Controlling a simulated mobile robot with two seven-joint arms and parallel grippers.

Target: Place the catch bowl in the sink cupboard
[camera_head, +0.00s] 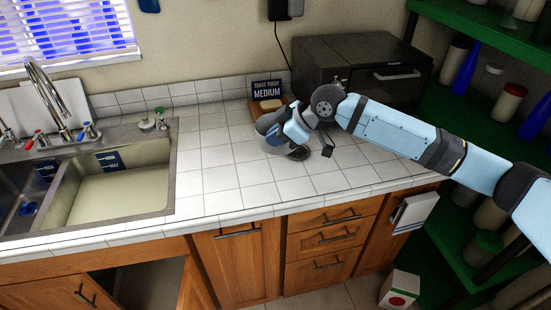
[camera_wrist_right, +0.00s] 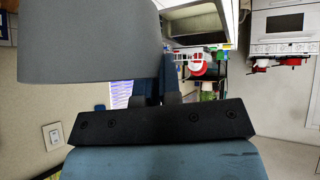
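The catch bowl (camera_head: 268,131) is a plain grey vessel at the back of the tiled counter, right of the sink. My right gripper (camera_head: 291,130) is at its right side and appears shut on its wall, though the fingertips are partly hidden. In the right wrist view the grey bowl (camera_wrist_right: 88,42) fills the upper left and covers part of the fingers (camera_wrist_right: 160,92). I cannot tell whether it touches the counter. The sink cupboard (camera_head: 150,287) below the sink stands open at its right part, with its door (camera_head: 196,288) swung out. My left gripper is not in view.
The sink (camera_head: 120,190) has a tall tap (camera_head: 45,85). A toaster oven (camera_head: 365,70), a sign (camera_head: 267,89) and a dark round item (camera_head: 299,153) are near the bowl. Green shelves (camera_head: 470,20) stand at the right. A white box (camera_head: 400,288) is on the floor. The middle counter is clear.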

